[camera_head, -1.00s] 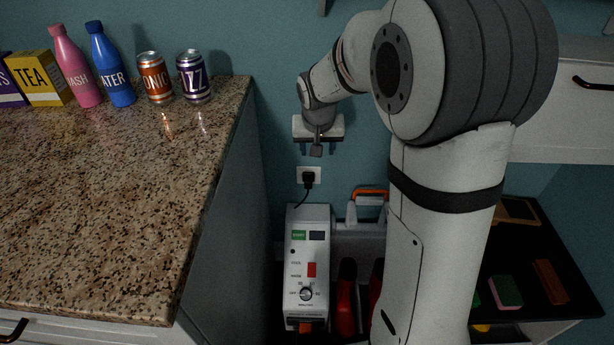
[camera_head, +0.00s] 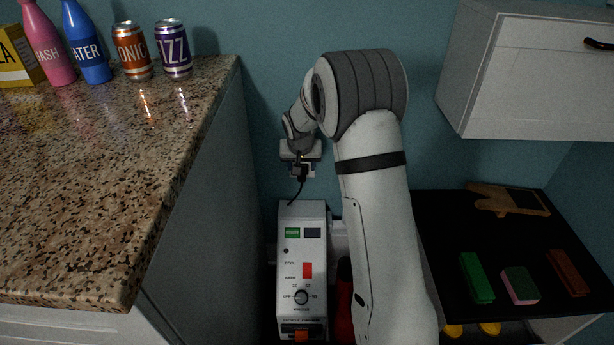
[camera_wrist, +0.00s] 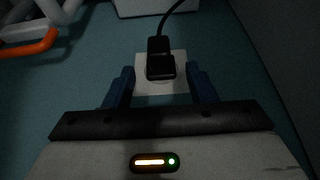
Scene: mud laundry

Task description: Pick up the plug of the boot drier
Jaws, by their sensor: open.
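The black plug (camera_wrist: 160,66) sits in a white wall socket (camera_wrist: 147,86) in the wrist view, with its black cord running up and away. My gripper (camera_wrist: 161,78) is open, its two blue fingers on either side of the plug with a gap on each side. In the head view my gripper (camera_head: 301,168) is at the wall, level with the plug (camera_head: 302,175), which my wrist partly hides. The boot drier (camera_head: 304,258) is a white box with a red switch and a dial, standing below the socket.
A granite counter (camera_head: 100,170) with bottles and cans stands on the left. A dark table (camera_head: 440,225) with blocks is on the right, under a white wall cabinet (camera_head: 535,75). An orange-handled thing (camera_wrist: 30,45) shows in the wrist view.

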